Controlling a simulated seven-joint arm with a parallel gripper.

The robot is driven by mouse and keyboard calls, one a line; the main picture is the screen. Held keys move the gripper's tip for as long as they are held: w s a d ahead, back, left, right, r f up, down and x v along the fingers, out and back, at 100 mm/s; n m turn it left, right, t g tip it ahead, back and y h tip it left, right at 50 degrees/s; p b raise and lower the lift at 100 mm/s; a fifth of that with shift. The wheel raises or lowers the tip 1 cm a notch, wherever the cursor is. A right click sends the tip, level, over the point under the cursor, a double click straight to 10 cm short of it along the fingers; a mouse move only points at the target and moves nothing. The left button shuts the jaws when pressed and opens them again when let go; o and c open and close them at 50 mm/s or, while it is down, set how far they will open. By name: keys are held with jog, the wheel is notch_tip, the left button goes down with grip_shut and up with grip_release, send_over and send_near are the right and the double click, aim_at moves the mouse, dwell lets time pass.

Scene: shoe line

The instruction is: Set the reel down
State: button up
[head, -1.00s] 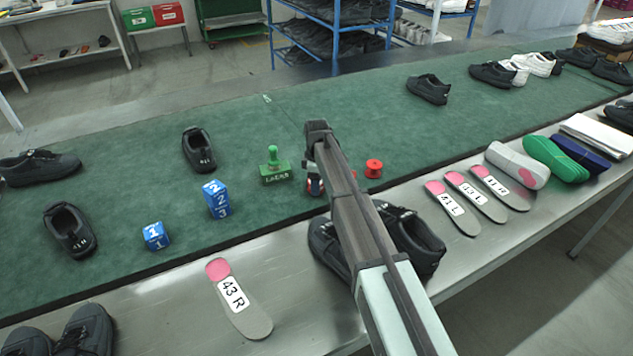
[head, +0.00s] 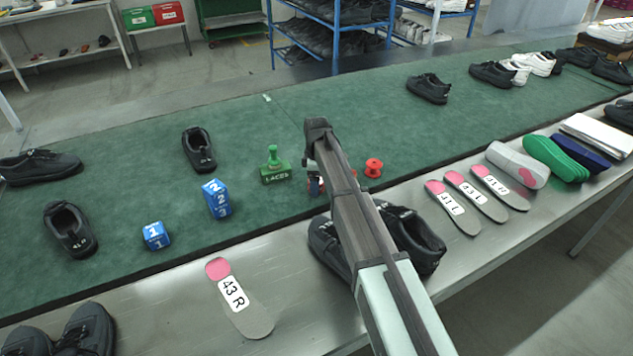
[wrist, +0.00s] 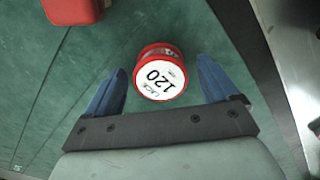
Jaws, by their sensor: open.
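A red reel with a white end label reading 120 (wrist: 160,78) is on the green belt, its labelled end facing the wrist camera. My gripper (wrist: 161,88) is open, with one blue finger on each side of the reel and a visible gap at both sides. In the head view my arm hides most of this reel (head: 315,187); only a little red and white shows beside the arm. Another red reel (head: 373,168) stands on the belt just right of my gripper (head: 318,185), whose fingers are mostly hidden there.
A green stamp-like block marked LACES (head: 275,172) stands left of my gripper. Blue numbered blocks (head: 217,198) and black shoes (head: 198,150) are farther left. A shoe pair (head: 415,238) and insoles (head: 238,298) lie on the metal front ledge. The belt behind is largely clear.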

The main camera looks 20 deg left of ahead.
notch_tip(320, 180, up, 12)
jog(key=shift+f, duration=0.15)
dwell(0.3)
dwell(0.4)
